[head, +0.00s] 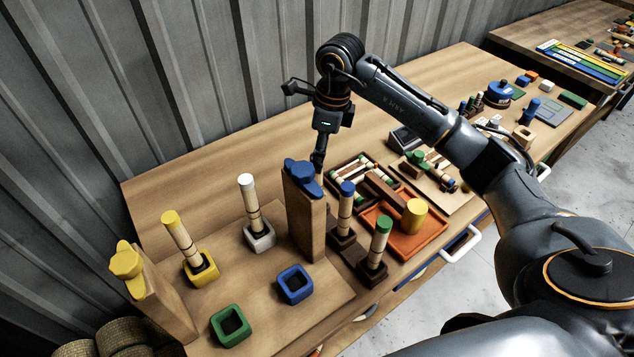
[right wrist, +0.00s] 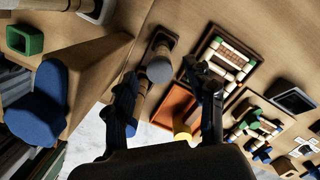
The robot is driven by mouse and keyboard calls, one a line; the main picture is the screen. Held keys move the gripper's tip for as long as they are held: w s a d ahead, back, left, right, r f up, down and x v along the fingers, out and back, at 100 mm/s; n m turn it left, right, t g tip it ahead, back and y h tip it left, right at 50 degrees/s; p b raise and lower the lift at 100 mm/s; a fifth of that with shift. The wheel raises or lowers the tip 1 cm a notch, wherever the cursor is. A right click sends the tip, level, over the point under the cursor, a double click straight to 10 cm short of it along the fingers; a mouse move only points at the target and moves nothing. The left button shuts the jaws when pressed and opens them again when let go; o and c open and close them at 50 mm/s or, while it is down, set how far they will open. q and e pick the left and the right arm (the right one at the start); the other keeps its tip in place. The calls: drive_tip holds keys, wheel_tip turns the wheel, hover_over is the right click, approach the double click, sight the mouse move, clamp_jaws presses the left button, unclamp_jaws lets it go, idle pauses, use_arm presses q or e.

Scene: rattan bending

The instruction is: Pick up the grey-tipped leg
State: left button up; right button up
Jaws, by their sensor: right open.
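The grey-tipped leg (right wrist: 160,69) shows in the right wrist view, its rounded grey end toward the camera. A dark brown holder (right wrist: 166,36) is beside its pale shaft. In the head view I cannot make this leg out; the tall wooden post (head: 305,215) with the blue knob hides that area. My right gripper (head: 319,163) points down just behind that post. In the right wrist view my right gripper (right wrist: 165,92) is open, and the grey tip appears between its spread fingers. I cannot tell how far below them it is. My left gripper is out of view.
Blue-tipped (head: 346,200) and green-tipped (head: 380,240) legs stand in brown holders beside the post. White-tipped (head: 249,195) and yellow-tipped (head: 178,235) legs stand at left. An orange tray (head: 405,243) with a yellow cylinder (head: 414,217) lies right. The table's back left is clear.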

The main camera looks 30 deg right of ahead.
drive_tip(key=shift+w+a+f, duration=0.1)
drive_tip(key=shift+w+f, duration=0.1)
drive_tip(key=shift+f, duration=0.45)
drive_tip(key=f+p, duration=0.2)
drive_tip(key=f, duration=0.1)
drive_tip(key=f+p, duration=0.1)
drive_tip(key=f, duration=0.1)
drive_tip(key=shift+w+a, duration=0.25)
drive_tip(key=shift+a, duration=0.1)
drive_tip(key=shift+r, duration=0.1)
clamp_jaws()
